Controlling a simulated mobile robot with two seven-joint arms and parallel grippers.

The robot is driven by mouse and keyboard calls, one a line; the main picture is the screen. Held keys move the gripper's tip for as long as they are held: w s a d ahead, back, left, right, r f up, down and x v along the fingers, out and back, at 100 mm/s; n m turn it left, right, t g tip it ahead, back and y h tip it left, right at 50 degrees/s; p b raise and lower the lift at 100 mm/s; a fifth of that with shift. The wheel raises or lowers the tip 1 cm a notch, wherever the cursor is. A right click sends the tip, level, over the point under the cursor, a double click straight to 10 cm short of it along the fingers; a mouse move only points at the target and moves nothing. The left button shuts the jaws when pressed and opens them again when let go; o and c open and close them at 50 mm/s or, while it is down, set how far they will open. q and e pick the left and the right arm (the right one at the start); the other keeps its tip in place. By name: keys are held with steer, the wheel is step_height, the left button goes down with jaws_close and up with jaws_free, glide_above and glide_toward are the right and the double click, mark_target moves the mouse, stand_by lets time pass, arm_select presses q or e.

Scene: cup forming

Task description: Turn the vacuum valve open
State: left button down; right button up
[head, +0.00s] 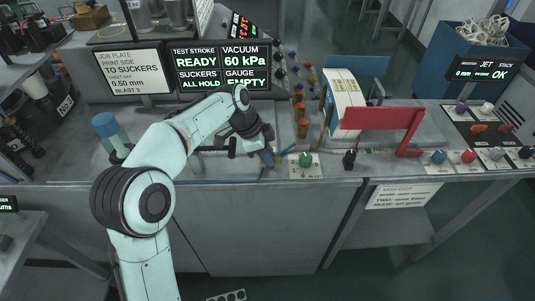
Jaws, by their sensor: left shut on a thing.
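My left arm comes up from the bottom left, and its gripper (264,148) points down at the bench top near the front edge. It is shut on the blue handle of the vacuum valve (267,158), which shows just below the fingers. The fingers hide part of the handle, and I cannot tell how far it is turned. The screen (222,67) behind reads vacuum 60 kPa, test stroke ready, suckers all hold and gauge empty. My right gripper is not in view.
A green knob (305,159) on a white plate and a black knob (349,159) stand to the right of the gripper. A red guard (380,118) stands further right. A blue-capped cylinder (105,124) stands at the left. The bench's front edge (220,183) is close.

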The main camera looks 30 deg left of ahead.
arm_select(q)
steer(key=c, duration=1.1)
jaws_free()
steer(key=shift+c, duration=0.2)
steer(key=shift+r, duration=0.15)
steer(key=p+v, duration=0.2)
steer(key=v, duration=1.1)
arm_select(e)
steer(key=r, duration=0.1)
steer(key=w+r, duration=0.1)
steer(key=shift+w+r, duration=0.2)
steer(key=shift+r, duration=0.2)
arm_select(q)
steer(key=shift+s+a, duration=0.1)
steer(key=shift+s, duration=0.05)
